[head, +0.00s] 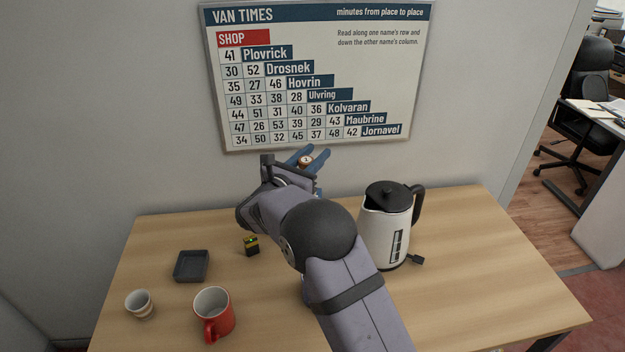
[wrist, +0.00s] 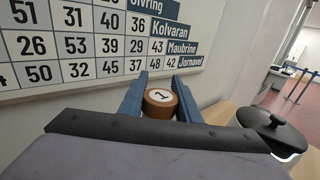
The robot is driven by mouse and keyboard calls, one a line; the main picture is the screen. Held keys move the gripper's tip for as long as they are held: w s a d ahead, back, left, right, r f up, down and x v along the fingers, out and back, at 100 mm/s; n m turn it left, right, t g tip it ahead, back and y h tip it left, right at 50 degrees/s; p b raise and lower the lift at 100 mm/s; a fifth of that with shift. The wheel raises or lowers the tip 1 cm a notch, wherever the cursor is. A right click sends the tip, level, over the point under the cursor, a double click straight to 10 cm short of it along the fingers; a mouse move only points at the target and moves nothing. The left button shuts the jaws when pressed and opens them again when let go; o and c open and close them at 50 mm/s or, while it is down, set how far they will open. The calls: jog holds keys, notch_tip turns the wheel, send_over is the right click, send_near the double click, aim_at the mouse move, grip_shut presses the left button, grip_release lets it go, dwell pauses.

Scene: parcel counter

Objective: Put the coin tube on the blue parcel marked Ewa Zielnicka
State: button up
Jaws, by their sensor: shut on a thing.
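My gripper (head: 315,153) is raised in front of the wall, above the back of the table. Its blue fingers are shut on a short brown cylinder with a white top (head: 306,161), which I take to be the coin tube. In the wrist view, the coin tube (wrist: 160,103) sits between the fingers (wrist: 161,76) and shows a "1" on its round white face. No blue parcel and no name Ewa Zielnicka can be made out in either view. My arm hides the middle of the table.
A van times board (head: 380,75) hangs close behind my gripper.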

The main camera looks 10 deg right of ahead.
jog(key=shift+f+p, duration=0.85)
jog(key=shift+f, duration=2.3)
jog(key=shift+f, duration=0.15)
jog(key=o, duration=1.2)
jog(key=shift+c, duration=0.2)
jog(key=shift+r, duration=0.2)
jog(key=b+v, duration=0.4)
jog(key=v, duration=0.8)
jog(key=shift+s, duration=0.1)
jog(key=shift+d, duration=0.15)
